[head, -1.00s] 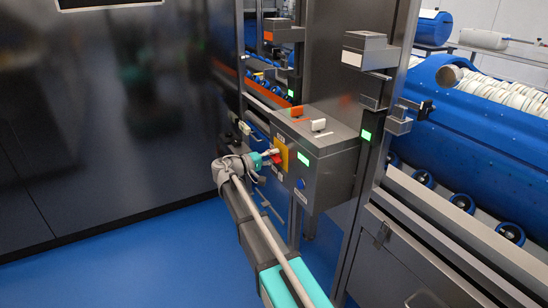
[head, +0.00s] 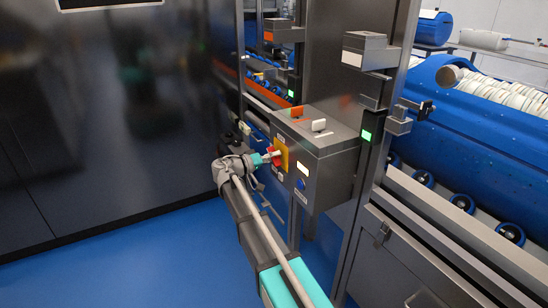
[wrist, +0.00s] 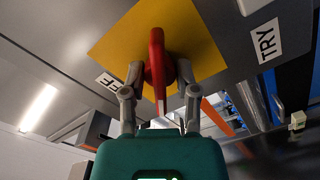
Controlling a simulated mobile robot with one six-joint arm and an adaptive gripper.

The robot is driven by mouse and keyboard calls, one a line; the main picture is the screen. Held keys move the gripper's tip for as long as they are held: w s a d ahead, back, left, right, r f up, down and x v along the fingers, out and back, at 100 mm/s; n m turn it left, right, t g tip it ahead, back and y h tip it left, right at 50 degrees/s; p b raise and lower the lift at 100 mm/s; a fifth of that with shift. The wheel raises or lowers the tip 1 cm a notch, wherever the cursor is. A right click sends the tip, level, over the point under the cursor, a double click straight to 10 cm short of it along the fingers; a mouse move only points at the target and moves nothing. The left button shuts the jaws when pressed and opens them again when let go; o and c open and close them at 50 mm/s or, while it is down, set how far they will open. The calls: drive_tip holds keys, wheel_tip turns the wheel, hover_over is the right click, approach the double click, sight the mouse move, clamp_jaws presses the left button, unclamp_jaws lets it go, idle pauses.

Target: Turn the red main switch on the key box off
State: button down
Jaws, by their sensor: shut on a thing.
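The key box (head: 330,182) is a grey metal box on a post, with a yellow plate (head: 282,149) on its left face. The red main switch (head: 274,151) sits on that plate, partly hidden by my gripper (head: 266,157). In the wrist view the red handle (wrist: 157,55) stands upright in the picture, between the two fingers of my gripper (wrist: 159,76), which is shut on it. The yellow plate (wrist: 118,40) fills the area behind. A partly hidden label ending in "FF" (wrist: 108,82) lies left of the handle. The box's front indicator (head: 303,170) looks white, not green.
A blue button (head: 300,184) is below the indicator. An orange (head: 297,112) and a white piece (head: 318,125) stand on the box top. A green light (head: 366,135) glows on the post at right. Blue floor (head: 140,260) is clear at left.

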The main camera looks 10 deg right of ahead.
drive_tip(key=m, duration=0.5)
drive_tip(key=shift+m, duration=0.3)
drive_tip(key=m, duration=0.5)
drive_tip(key=shift+m, duration=0.3)
drive_tip(key=shift+c, duration=1.8)
unclamp_jaws()
drive_tip(key=v, duration=1.2)
